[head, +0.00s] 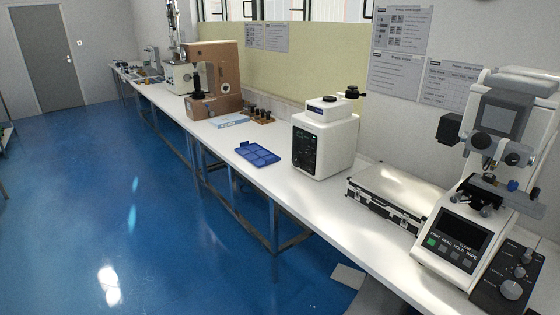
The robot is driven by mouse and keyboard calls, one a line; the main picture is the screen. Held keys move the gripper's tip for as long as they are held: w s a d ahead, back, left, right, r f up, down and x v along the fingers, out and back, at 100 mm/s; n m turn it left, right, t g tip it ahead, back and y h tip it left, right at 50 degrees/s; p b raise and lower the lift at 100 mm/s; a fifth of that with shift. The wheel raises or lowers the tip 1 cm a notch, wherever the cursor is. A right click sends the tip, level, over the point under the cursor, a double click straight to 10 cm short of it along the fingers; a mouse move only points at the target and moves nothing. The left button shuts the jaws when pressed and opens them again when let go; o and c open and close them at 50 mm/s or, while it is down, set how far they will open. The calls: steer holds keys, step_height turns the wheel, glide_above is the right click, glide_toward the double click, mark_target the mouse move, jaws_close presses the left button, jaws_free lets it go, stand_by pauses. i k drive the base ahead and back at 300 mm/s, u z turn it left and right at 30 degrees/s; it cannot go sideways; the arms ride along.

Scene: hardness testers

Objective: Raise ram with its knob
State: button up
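My gripper is not in view. Several testers stand on the long white bench, and I cannot tell for certain which one bears the ram. A brown tester (219,66) at the far part of the bench has a dark upright column (197,82) under its overhanging head. A white box-shaped machine (323,146) in the middle has a black knob (352,92) at its top right. A white tester with a microscope head (508,105) at the right has knobs on its head and a dark control box (508,275) with dials beside it.
The white bench (215,133) runs along the wall. On it are a blue tray (257,153), a rack of small dark pieces (260,116) and a silver-black case (388,196). The blue floor (120,200) left of the bench is open.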

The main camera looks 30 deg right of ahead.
mark_target(296, 160)
steer(key=u, duration=0.3)
steer(key=i, duration=1.55)
steer(key=z, duration=0.15)
